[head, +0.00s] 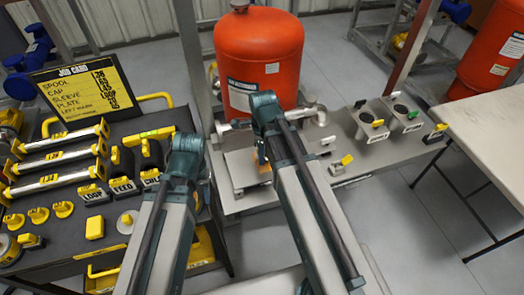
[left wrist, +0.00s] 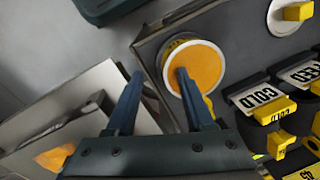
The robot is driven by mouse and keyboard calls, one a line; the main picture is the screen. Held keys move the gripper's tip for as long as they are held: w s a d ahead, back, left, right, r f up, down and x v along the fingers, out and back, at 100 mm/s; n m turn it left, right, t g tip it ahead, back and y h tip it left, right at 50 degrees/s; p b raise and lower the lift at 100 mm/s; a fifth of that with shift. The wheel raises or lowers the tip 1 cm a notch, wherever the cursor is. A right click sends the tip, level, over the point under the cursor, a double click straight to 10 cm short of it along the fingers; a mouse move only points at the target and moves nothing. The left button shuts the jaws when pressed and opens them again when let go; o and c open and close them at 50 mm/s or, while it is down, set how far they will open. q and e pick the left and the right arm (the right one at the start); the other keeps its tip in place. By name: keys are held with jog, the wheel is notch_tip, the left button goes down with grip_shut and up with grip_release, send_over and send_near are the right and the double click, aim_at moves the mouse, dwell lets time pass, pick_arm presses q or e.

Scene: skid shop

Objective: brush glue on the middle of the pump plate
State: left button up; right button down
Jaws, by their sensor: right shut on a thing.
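My left gripper (left wrist: 160,80) is open over a round pot (left wrist: 166,52) with an orange top, likely the glue pot. One finger overlaps the orange top; the other is outside the rim. In the head view my left arm hides this pot. A pale flat plate (head: 241,168), likely the pump plate, lies on the bench below the red tank. It also shows in the left wrist view (left wrist: 75,100), with an orange patch (left wrist: 55,158). My right gripper (head: 262,150) is over this plate, shut on what seems to be the brush, mostly hidden by my right arm.
A dark cart (head: 60,260) at left carries yellow-ended bars, labelled bins and a job card (head: 80,88). The red tank (head: 258,60) stands behind the plate. Grey holders (head: 375,120) stand right on the bench. A pale table (head: 490,120) is at far right.

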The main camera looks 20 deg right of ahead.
aim_at(268, 173)
jog(key=shift+s+f, duration=0.1)
jog(key=shift+s, duration=1.15)
jog(key=shift+s+d, duration=0.1)
jog(key=shift+s, duration=1.5)
jog(key=shift+d, duration=0.8)
jog(key=shift+w, duration=1.65)
jog(key=shift+w+a, duration=0.15)
jog(key=shift+w, duration=1.55)
